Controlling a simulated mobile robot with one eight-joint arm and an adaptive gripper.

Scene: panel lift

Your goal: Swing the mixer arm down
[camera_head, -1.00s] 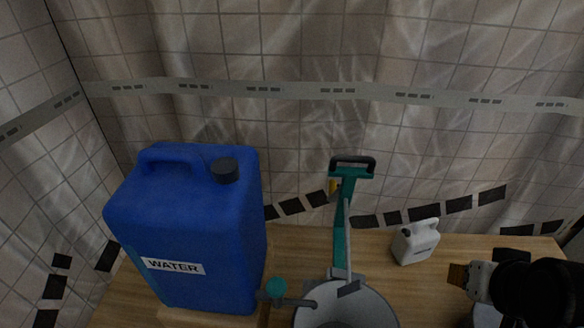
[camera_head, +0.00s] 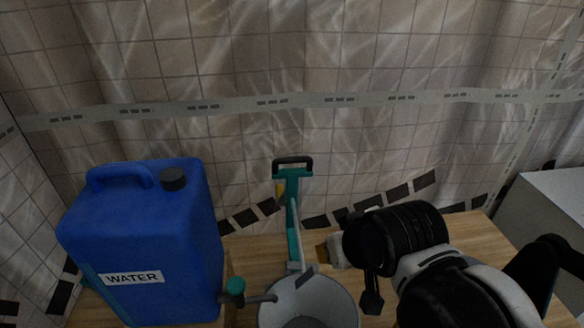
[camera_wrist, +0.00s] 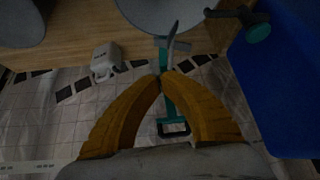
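The mixer arm (camera_head: 293,215) is a raised teal bar with a black loop handle (camera_head: 293,161) at its top, standing behind a grey bowl (camera_head: 330,306). My gripper (camera_head: 320,250) is just right of the bar's lower part in the head view. In the wrist view my yellow fingertips (camera_wrist: 161,77) come together in front of the teal bar (camera_wrist: 168,104), with the handle (camera_wrist: 173,129) beyond, between the fingers. The fingers look shut with nothing held. Whether they touch the bar cannot be told. My wrist hides part of the bench.
A large blue WATER canister (camera_head: 145,240) stands left of the bowl, with a teal-knobbed lever (camera_head: 235,288) between them. A small white jug (camera_wrist: 105,62) is on the wooden bench (camera_head: 480,238). A tiled wall is behind; a grey box (camera_head: 555,215) stands at right.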

